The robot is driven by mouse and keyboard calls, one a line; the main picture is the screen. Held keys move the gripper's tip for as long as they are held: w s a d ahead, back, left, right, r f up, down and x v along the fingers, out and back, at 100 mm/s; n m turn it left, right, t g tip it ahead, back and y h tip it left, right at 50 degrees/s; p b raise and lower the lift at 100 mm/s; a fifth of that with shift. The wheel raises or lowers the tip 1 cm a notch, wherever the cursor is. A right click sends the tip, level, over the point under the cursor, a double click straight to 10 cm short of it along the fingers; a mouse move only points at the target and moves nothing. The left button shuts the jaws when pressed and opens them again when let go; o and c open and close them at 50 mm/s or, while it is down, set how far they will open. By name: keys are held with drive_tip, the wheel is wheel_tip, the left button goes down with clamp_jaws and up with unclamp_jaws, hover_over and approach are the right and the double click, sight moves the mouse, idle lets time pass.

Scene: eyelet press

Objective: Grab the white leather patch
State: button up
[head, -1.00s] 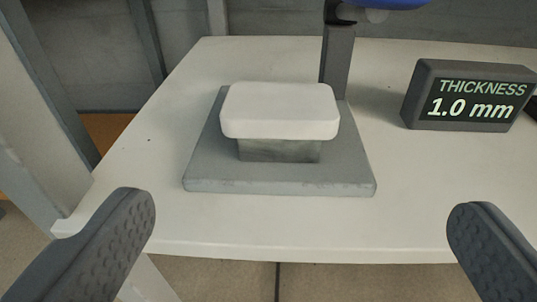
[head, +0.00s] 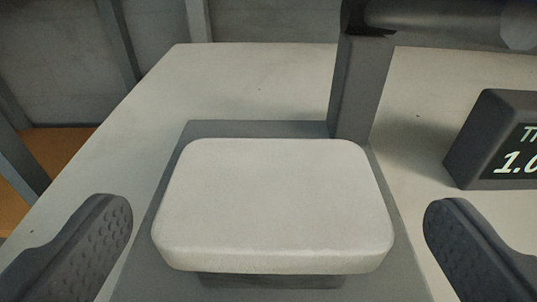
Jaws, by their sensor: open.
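The white leather patch (head: 272,200) is a thick rectangular pad with rounded corners. It lies flat on a grey block (head: 272,281) on the press's grey base plate (head: 250,129), and it overhangs the block. My gripper (head: 278,222) is open, with one dark, dimpled finger at each side of the picture. The patch lies between the two fingers in the picture, with a visible gap on either side. Neither finger appears to touch it. Most of the block is hidden beneath the patch.
The press's grey upright post (head: 359,85) stands behind the patch, with a dark arm (head: 440,15) reaching right at the top. A dark thickness display (head: 497,142) stands at the right, partly cut off. The white table (head: 250,80) is clear at the left and back.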

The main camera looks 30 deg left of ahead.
sight(272, 219)
drive_tip(key=shift+b+x, duration=0.65)
drive_tip(key=shift+x, duration=1.25)
drive_tip(key=shift+s, duration=0.1)
drive_tip(key=c, duration=1.1)
drive_tip(key=shift+r, duration=0.15)
